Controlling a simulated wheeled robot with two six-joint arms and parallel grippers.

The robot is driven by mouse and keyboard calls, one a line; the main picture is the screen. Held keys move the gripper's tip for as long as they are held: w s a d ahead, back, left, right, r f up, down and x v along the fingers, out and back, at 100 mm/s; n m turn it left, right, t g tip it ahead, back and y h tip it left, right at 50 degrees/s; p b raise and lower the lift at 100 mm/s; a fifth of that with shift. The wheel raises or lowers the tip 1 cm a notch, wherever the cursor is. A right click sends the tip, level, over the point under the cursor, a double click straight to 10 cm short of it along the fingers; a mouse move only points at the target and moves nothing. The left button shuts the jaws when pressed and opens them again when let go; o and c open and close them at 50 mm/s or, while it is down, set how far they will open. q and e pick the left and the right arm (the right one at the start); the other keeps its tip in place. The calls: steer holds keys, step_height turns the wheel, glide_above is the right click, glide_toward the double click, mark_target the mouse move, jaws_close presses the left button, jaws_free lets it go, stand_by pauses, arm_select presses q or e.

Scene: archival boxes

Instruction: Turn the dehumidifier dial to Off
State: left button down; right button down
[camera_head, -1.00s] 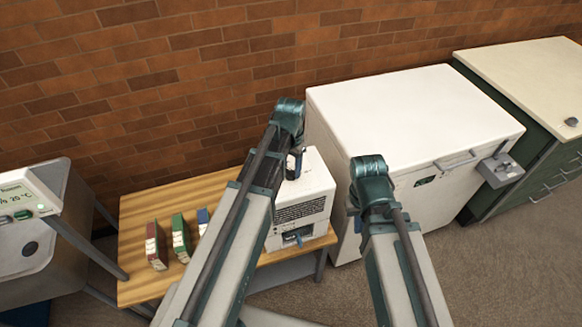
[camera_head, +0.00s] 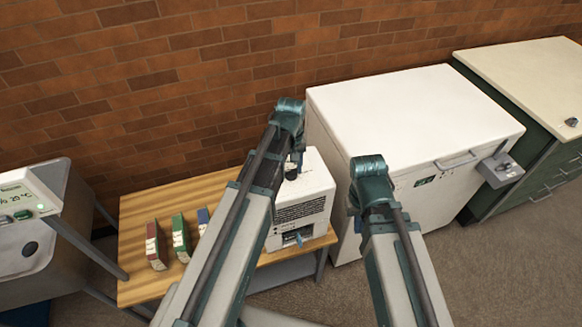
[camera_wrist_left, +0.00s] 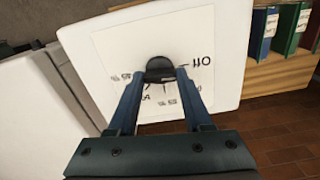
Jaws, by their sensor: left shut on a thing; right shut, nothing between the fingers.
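The white dehumidifier (camera_head: 313,190) stands on the right end of the wooden table. In the left wrist view its white top panel (camera_wrist_left: 222,30) has printed marks around a black dial (camera_wrist_left: 160,66). The "Off" mark (camera_wrist_left: 202,62) appears upside down, just right of the dial. My left gripper (camera_wrist_left: 160,76) is shut on the dial, one finger on each side. In the head view the left gripper (camera_head: 292,168) is over the dehumidifier's top, and my arm partly hides it. The dial's pointer is hard to make out. My right arm is in the head view, but its gripper is hidden.
Several small boxes, including a red one (camera_head: 155,245) and a green one (camera_head: 181,238), stand left of the dehumidifier on the table (camera_head: 140,210). A large white chest (camera_head: 415,110) stands close on its right. A brick wall is behind.

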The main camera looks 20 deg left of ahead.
mark_target(291, 170)
arm_select(q)
steer(key=shift+n, duration=0.6)
steer(key=shift+c, duration=1.6)
jaws_free()
steer(key=shift+r, duration=0.1)
step_height(291, 170, up, 14)
steer(key=p, duration=1.3)
steer(key=shift+f+p, duration=0.2)
steer(key=shift+p, duration=0.2)
